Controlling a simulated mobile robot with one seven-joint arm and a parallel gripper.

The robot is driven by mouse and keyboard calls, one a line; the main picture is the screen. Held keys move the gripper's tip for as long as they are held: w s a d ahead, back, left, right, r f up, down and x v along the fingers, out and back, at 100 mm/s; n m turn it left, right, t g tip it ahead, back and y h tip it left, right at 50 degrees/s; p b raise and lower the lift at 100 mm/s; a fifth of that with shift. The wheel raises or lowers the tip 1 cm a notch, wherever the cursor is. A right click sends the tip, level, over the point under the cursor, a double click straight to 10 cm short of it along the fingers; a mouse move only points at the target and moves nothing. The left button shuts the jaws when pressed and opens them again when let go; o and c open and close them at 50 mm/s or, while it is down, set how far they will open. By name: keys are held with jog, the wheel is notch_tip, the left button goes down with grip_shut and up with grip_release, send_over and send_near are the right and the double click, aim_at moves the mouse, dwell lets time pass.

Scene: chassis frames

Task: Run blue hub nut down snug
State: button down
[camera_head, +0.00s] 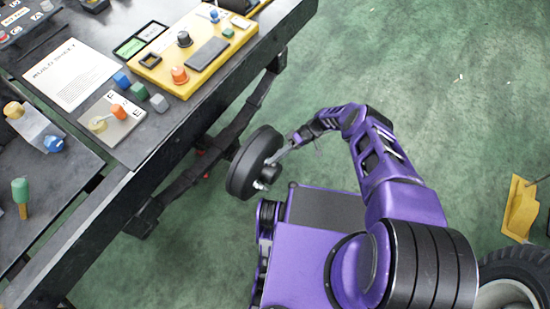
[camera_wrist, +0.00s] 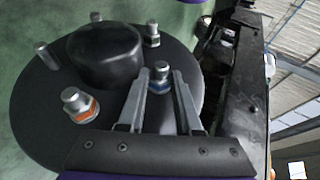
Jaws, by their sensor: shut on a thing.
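The black hub disc (camera_head: 240,165) stands on edge beside my base in the head view, and its face fills much of the wrist view (camera_wrist: 40,115). A black round cap (camera_wrist: 105,55) sits at its middle. The blue hub nut (camera_wrist: 159,87) is on a stud, its lower side partly hidden. My gripper (camera_wrist: 160,82) has one finger on each side of this nut and is shut on it. It also shows beside the hub in the head view (camera_head: 283,153). An orange-marked nut (camera_wrist: 85,113) and a green-marked nut (camera_wrist: 152,42) sit on other studs. Another stud (camera_wrist: 45,55) looks bare.
A dark workbench (camera_head: 130,160) stands at the left with a yellow panel (camera_head: 150,75), a paper sheet (camera_head: 72,72) and several coloured pieces. A yellow object (camera_head: 519,208) and a tyre (camera_head: 510,265) are at the right. The green floor (camera_head: 400,70) behind my arm is mostly clear.

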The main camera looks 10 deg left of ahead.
jog(key=shift+d, duration=0.1)
dwell(0.3)
jog(key=c, duration=0.6)
grip_release()
jog(key=shift+r+t, duration=0.1)
jog(key=shift+t, duration=0.3)
